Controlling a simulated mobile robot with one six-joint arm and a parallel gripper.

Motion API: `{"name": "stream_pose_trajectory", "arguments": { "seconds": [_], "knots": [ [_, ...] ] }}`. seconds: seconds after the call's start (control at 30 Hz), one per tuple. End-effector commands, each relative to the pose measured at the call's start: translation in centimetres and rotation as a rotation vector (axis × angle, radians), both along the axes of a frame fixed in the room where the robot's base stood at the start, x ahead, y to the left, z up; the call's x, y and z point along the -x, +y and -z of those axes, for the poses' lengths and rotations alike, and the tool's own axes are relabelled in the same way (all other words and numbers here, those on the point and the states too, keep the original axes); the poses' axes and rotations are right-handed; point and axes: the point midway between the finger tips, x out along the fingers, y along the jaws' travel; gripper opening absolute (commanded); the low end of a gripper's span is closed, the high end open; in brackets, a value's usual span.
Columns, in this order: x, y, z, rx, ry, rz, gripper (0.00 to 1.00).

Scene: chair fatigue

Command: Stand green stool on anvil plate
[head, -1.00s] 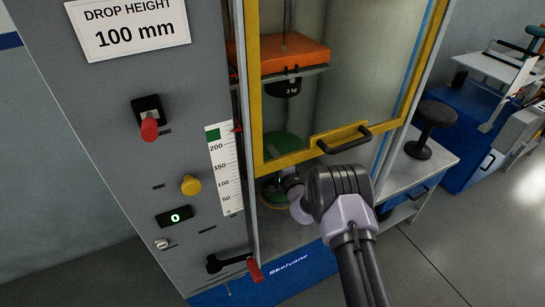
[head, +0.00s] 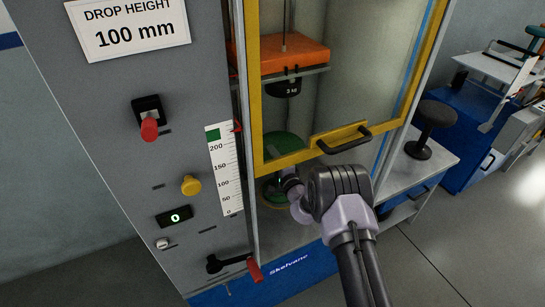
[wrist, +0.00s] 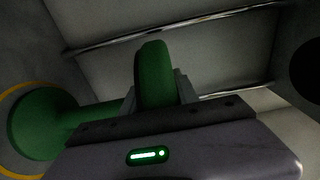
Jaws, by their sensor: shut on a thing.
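The green stool stands inside the drop machine, its round green top (head: 283,146) seen through the guard window and partly behind the yellow frame. My gripper (head: 288,180) reaches in under the guard. In the wrist view my gripper (wrist: 155,98) is shut on a green part of the stool (wrist: 153,72), seemingly its rim seen edge-on. A green stem runs left to a green disc (wrist: 38,125). The anvil plate's yellow ring (wrist: 8,92) curves around that disc. The plate edge (head: 265,200) also shows in the head view. I cannot tell whether disc and plate touch.
An orange weight block (head: 290,56) with a black 3 kg weight (head: 284,87) hangs above the stool. The yellow guard frame and its black handle (head: 344,139) are close above my wrist. A black stool (head: 433,125) stands on the bench at right.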

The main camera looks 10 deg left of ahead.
Motion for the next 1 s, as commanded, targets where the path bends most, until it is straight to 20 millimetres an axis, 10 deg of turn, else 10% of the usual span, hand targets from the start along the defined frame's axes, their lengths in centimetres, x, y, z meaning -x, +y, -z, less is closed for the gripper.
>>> {"name": "stream_pose_trajectory", "arguments": {
  "seconds": [0.17, 0.2, 0.3, 0.67, 1.0],
  "knots": [
    [0.0, 0.0, 0.0, 0.0, 0.0, 0.0, 0.0],
    [0.0, 0.0, 0.0, 0.0, 0.0, 0.0, 0.4],
    [0.0, 0.0, 0.0, 0.0, 0.0, 0.0, 0.6],
    [0.3, -0.2, 0.0, 0.001, 0.001, 0.0, 0.62],
    [6.5, -4.1, -0.3, 0.001, 0.004, 0.001, 0.62]
  ]
}}
